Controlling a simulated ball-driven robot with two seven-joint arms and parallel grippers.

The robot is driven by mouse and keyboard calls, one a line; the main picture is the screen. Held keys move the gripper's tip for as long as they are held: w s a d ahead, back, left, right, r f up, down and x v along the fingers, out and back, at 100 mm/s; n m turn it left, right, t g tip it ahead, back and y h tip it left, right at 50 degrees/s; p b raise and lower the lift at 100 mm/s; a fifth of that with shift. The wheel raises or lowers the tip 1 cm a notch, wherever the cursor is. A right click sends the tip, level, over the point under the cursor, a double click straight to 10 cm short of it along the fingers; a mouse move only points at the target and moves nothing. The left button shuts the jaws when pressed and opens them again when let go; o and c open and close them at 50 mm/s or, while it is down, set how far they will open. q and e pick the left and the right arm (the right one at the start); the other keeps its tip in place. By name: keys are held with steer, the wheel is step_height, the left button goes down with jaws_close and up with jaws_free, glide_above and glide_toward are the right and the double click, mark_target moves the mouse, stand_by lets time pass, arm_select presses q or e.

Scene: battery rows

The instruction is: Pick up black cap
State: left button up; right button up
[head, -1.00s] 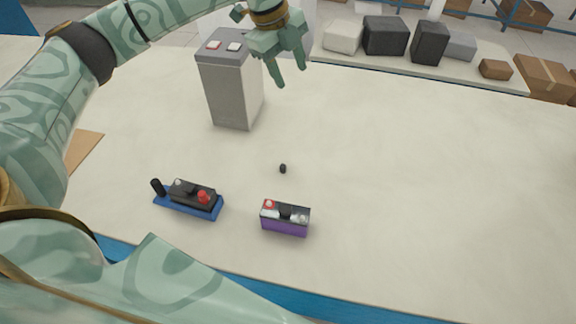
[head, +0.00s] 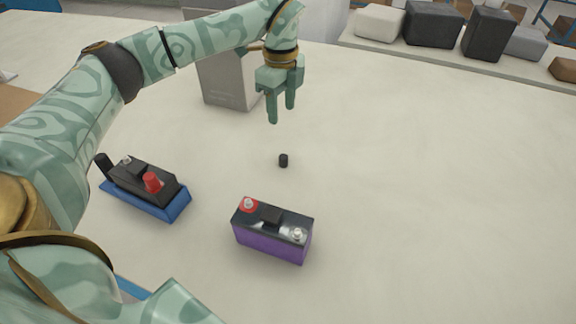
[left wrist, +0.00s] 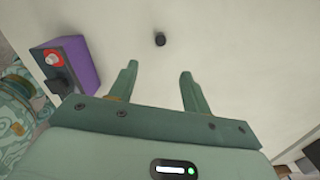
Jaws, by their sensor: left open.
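A small black cap (head: 283,160) stands alone on the pale table, behind the purple battery. It also shows in the left wrist view (left wrist: 160,39), beyond my fingertips and roughly between their lines. My left gripper (head: 281,112) is open and empty, pointing down above the table, behind the cap in the head view and apart from it. Its two fingers show in the left wrist view (left wrist: 158,70). My right gripper is not in view.
A purple battery (head: 272,238) with a red ring at one terminal sits in front of the cap. A black battery with a red cap (head: 150,185) stands on a blue tray (head: 176,209) at left. A grey box (head: 228,82) stands behind the arm. The table's right side is clear.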

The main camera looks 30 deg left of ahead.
arm_select(q)
steer(key=b, duration=0.3)
glide_above(283, 156)
step_height(283, 156, down, 10)
steer(key=shift+s+r, duration=0.1)
step_height(283, 156, down, 6)
steer(key=b, duration=0.2)
steer(key=shift+d+r+b, duration=0.1)
steer(key=shift+r+b, duration=0.15)
steer(key=shift+b, duration=0.15)
steer(key=shift+r, duration=0.2)
steer(key=shift+c, duration=0.6)
steer(key=c, duration=0.9)
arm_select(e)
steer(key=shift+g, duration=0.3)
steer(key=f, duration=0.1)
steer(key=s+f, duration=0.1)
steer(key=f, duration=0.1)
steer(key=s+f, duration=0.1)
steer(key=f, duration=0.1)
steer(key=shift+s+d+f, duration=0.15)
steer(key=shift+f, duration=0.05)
